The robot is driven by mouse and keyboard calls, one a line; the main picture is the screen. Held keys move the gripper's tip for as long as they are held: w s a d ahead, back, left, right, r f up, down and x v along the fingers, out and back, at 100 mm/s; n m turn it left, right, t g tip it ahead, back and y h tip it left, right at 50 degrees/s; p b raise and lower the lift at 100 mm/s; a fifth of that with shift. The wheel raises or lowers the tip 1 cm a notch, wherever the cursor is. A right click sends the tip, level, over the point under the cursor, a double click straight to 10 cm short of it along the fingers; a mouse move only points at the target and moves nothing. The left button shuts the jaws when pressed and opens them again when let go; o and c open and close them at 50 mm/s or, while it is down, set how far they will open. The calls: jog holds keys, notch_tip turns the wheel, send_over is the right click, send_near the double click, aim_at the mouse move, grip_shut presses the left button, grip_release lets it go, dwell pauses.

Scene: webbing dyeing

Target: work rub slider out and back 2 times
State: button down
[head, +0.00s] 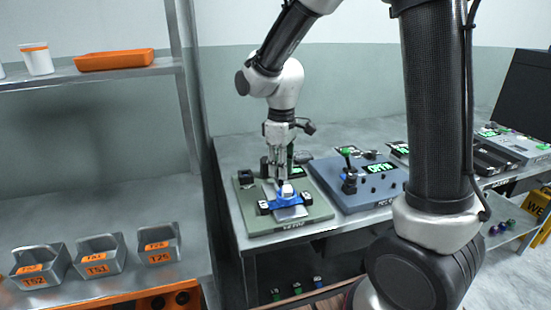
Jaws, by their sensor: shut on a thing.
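The rub slider (285,200) is a blue carriage with a pale top, sitting on the green-grey rub station (312,212) at the left end of the workbench. My gripper (278,177) points down over the slider from behind and is shut on its upper part. The fingers hide part of the slider's top. A pale strip lies flat under the slider and shows at its front edge.
A blue-grey station (375,200) with a green-knobbed lever and lit display stands close on the right. A shelf rack on the left holds grey bins (97,262) and an orange tray (114,59). Small coloured items lie below the bench.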

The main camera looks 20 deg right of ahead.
jog(key=shift+s+f, duration=0.1)
jog(key=shift+s, duration=1.5)
jog(key=c, duration=1.2)
grip_release()
jog(key=shift+s, duration=0.1)
jog(key=shift+r, duration=0.25)
notch_tip(320, 180, up, 12)
jog(key=shift+f, duration=0.2)
